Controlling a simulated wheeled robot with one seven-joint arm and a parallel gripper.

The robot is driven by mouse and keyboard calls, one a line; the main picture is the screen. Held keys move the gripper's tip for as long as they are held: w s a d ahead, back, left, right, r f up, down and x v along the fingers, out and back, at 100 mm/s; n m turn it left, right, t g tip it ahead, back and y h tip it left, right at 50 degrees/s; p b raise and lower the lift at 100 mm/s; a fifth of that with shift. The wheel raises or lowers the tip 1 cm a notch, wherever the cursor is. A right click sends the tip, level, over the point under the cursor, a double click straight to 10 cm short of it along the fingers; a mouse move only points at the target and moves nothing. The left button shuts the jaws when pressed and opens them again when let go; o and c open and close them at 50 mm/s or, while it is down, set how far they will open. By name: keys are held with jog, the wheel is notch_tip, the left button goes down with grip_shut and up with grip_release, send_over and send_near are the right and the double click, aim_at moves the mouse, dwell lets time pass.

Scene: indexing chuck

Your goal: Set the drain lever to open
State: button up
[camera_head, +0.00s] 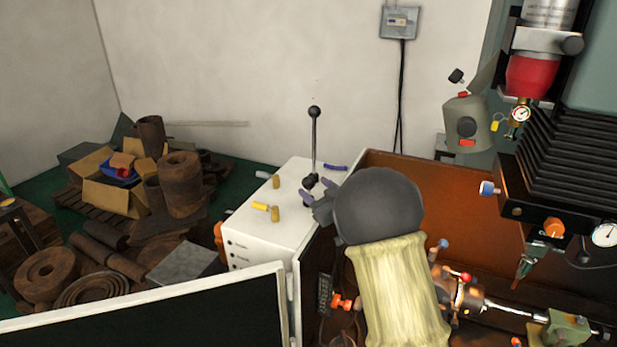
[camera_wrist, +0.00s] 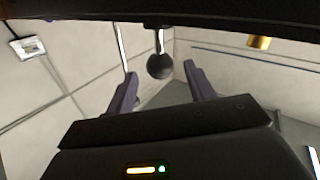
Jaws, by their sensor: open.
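A tall upright lever (camera_head: 314,140) with a black ball on top rises from a white cabinet (camera_head: 262,216) in the head view. A black knob sits at its foot. No readable label shows which is the drain lever. My gripper (camera_head: 317,190) is open beside the foot of the tall lever. In the wrist view, a black ball (camera_wrist: 160,67) on a thin stem shows between the spread fingers (camera_wrist: 160,88). Contact cannot be told.
A brown-walled machine enclosure (camera_head: 425,180) lies right of the cabinet, with a drill-like head (camera_head: 560,170) and gauges above. A dark panel (camera_head: 150,325) stands in front. Rusty parts and a cardboard box (camera_head: 110,195) lie at left.

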aim_at(312, 186)
jog(key=p+x, duration=0.1)
jog(key=x, duration=0.3)
